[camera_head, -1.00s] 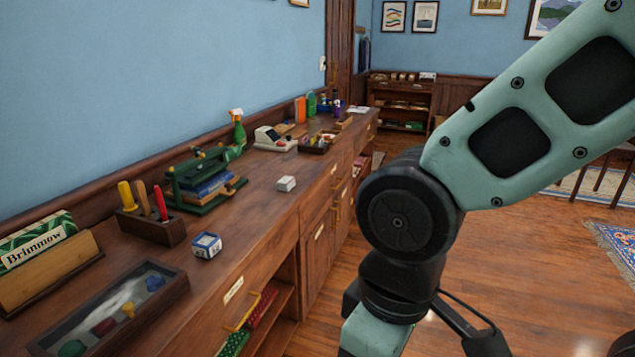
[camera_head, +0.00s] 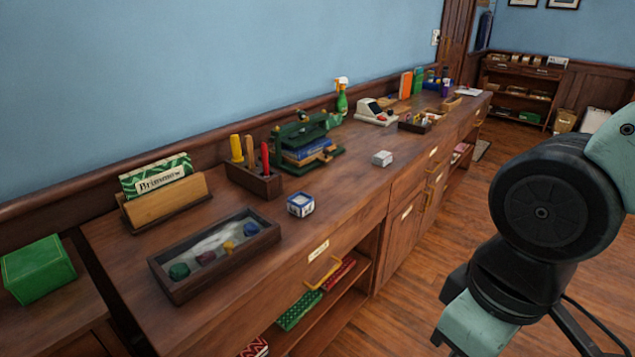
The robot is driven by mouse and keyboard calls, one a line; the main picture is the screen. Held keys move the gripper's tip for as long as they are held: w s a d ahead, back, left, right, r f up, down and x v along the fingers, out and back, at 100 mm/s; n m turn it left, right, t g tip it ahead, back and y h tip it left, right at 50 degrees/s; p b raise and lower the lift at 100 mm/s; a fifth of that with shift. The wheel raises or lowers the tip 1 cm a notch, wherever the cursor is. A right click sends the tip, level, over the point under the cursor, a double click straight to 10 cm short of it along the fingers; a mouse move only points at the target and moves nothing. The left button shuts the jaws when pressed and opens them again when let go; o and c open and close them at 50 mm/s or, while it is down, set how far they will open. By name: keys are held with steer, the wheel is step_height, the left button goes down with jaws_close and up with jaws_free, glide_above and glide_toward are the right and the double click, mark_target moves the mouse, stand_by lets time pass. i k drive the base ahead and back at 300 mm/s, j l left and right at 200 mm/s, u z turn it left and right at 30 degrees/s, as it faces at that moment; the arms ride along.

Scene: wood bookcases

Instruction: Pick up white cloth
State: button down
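I cannot make out a white cloth for certain. A dark wooden tray (camera_head: 160,266) near the front of the counter has a pale, whitish surface inside, with several coloured lumps on it; whether that surface is cloth I cannot tell. A small white block (camera_head: 382,158) sits on the middle of the counter, and a flat white item (camera_head: 468,92) lies at its far end. My arm shows at the right, over the floor and apart from the counter. My gripper is out of view.
The long wooden counter (camera_head: 345,200) also bears a Brimmow sign (camera_head: 157,180), a tool holder (camera_head: 250,180), a green rack (camera_head: 300,130), a small blue-white box (camera_head: 300,204) and a spray bottle (camera_head: 342,98). A green box (camera_head: 38,268) stands at left. Floor (camera_head: 400,290) beside the counter is clear.

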mark_target(382, 159)
steer(key=i+u, duration=0.15)
steer(key=u, duration=0.3)
steer(key=i+l+u, duration=0.1)
steer(key=u, duration=0.4)
steer(key=i+l+u, duration=0.15)
steer(key=l, duration=0.15)
steer(key=i+l+u, duration=0.1)
steer(key=l, duration=0.25)
steer(key=i+l+u, duration=0.25)
steer(key=l, duration=0.45)
steer(key=i+l+u, duration=0.15)
steer(key=l, duration=0.2)
steer(key=i+l, duration=0.15)
steer(key=l, duration=0.25)
steer(key=i+l, duration=0.15)
steer(key=l, duration=0.25)
